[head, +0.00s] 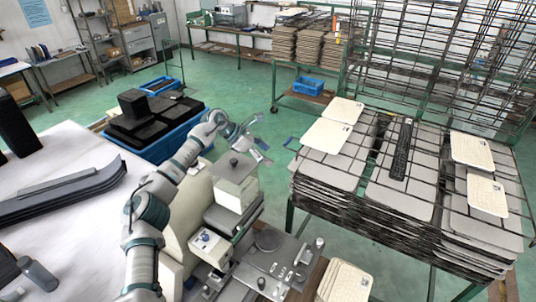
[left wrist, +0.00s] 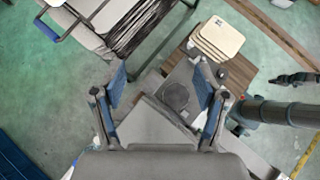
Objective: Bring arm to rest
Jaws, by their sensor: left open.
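My left arm rises from the bottom of the head view. Its gripper (head: 258,147) is in the air above the grey machine, left of the wire rack table. In the left wrist view my left gripper (left wrist: 162,85) has its two blue-padded fingers spread apart with nothing between them. My right gripper cannot be made out in either view.
The grey machine (head: 235,187) stands close under my left gripper. A rack table (head: 330,172) with pale tray panels (head: 328,135) is to its right. A stack of pale panels (head: 345,282) lies at the bottom. A blue crate (head: 165,147) is behind left. Green floor is open beyond.

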